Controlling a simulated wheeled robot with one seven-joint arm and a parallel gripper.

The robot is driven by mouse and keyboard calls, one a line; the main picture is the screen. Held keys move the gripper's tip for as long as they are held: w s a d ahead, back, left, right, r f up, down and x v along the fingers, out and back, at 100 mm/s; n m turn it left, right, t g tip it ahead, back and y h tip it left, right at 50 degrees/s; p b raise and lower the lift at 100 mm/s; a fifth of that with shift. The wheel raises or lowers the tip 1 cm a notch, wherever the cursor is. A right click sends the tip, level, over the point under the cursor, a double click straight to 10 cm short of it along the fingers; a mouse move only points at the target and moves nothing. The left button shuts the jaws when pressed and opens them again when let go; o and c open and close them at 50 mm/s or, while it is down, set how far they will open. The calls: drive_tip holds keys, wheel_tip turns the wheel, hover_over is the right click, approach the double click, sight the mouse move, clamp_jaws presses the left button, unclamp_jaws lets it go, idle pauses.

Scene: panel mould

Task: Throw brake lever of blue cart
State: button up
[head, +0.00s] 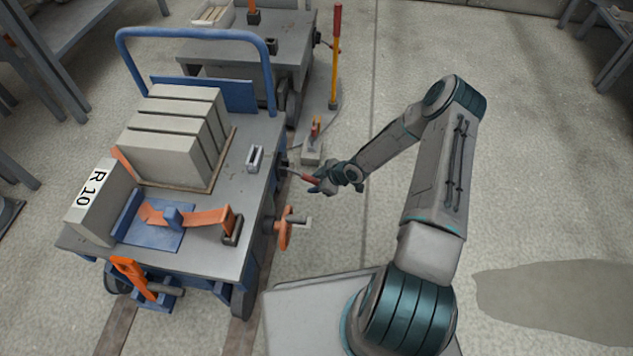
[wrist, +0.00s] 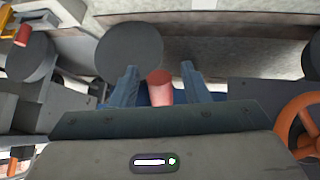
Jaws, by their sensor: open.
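The blue cart (head: 195,254) has a grey deck and a blue push bar, and stands at the left in the head view. A lever with a red grip (head: 309,179) sticks out from its right side. My gripper (head: 317,186) is at the outer end of this lever, with its fingers apart. In the wrist view the red grip (wrist: 160,88) shows between the two blue fingers of my gripper (wrist: 159,70). Gaps show on both sides, so the fingers do not appear closed on it.
An orange handwheel (head: 285,229) sticks out from the cart's side, close to my arm; it also shows in the wrist view (wrist: 303,122). A small floor lever (head: 314,140) and a tall yellow-red lever (head: 336,62) stand behind.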

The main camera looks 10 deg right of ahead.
drive_tip(key=p+v, duration=0.6)
drive_tip(key=v, duration=0.7)
drive_tip(key=shift+d+r, duration=0.15)
drive_tip(key=shift+r, duration=0.1)
drive_tip(key=shift+s, duration=0.15)
